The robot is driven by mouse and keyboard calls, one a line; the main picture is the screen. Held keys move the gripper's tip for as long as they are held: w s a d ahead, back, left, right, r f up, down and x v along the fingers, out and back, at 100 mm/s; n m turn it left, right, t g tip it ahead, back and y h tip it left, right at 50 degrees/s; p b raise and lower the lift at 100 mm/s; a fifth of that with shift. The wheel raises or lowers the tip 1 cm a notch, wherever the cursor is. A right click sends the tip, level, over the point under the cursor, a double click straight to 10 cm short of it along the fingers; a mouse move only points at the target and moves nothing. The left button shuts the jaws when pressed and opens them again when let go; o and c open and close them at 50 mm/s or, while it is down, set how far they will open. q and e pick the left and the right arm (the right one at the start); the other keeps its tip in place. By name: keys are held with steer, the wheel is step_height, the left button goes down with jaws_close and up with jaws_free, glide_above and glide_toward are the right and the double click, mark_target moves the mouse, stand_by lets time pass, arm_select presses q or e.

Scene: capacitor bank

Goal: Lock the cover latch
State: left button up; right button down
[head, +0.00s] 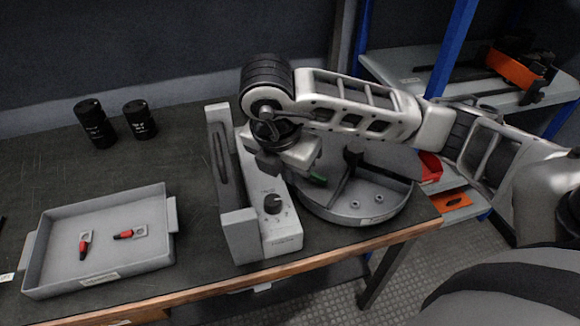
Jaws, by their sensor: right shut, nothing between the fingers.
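A pale grey box (281,236) with a black knob (272,204) on its front end stands on the bench. A tall grey panel with a long slot, possibly its cover (236,222), stands along the box's left side. I cannot make out the latch; my right arm hides the far part of the box. My right gripper (272,168) reaches in from the right and points down over the box's far part, behind the knob. It is shut and holds nothing. I cannot tell whether it touches the box. My left gripper is out of view.
A grey tray (170,232) with two red-tipped parts is at left. Two black cylinders (96,125) (140,120) stand behind it. A round grey bin (367,220) with dividers and something green (317,178) is right of the box. A shelf (410,66) stands behind at right.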

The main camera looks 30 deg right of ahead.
mark_target(305, 184)
steer(key=b+x, duration=0.1)
steer(key=x, duration=0.5)
steer(key=shift+f+b, duration=0.2)
steer(key=shift+b, duration=0.15)
steer(key=d, duration=0.1)
steer(key=w+d, duration=0.1)
steer(key=d, duration=0.1)
steer(key=shift+w+f+p, duration=0.15)
steer(key=shift+w+p, duration=0.15)
steer(key=shift+w+d, duration=0.25)
steer(key=shift+d, duration=0.05)
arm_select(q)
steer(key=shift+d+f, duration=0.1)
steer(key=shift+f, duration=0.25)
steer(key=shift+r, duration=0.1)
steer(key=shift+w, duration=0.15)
arm_select(e)
steer(key=shift+d+f, duration=0.1)
steer(key=shift+d, duration=0.05)
